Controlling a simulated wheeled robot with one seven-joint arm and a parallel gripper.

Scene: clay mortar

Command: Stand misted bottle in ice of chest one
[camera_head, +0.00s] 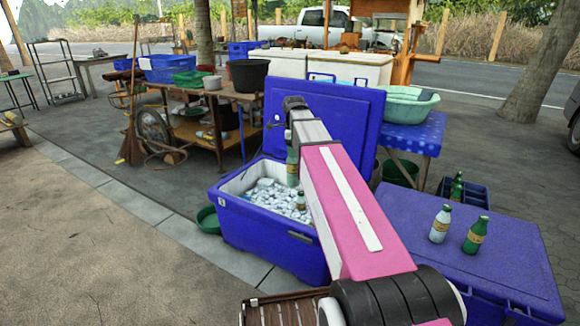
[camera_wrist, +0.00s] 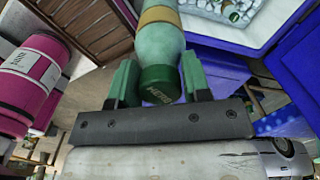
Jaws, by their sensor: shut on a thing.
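My gripper (camera_wrist: 158,78) is shut on a misted bottle, pale frosted green with a gold band and a dark green cap (camera_wrist: 157,86). Its green fingers sit on either side of the neck and cap. In the head view the held bottle (camera_head: 292,168) hangs about upright over the open blue chest (camera_head: 262,225), partly behind my arm. White ice (camera_head: 268,196) fills that chest, and the ice also shows in the wrist view (camera_wrist: 212,8). A bottle (camera_head: 300,200) stands sunk in the ice. Whether the held bottle touches the ice is unclear.
The chest's raised blue lid (camera_head: 345,120) stands behind it. At right, a closed blue chest (camera_head: 510,255) bears a pale misted bottle (camera_head: 440,224) and a green bottle (camera_head: 475,236). A dark crate (camera_head: 477,190) holds another green bottle (camera_head: 456,187). Bare paving lies at left.

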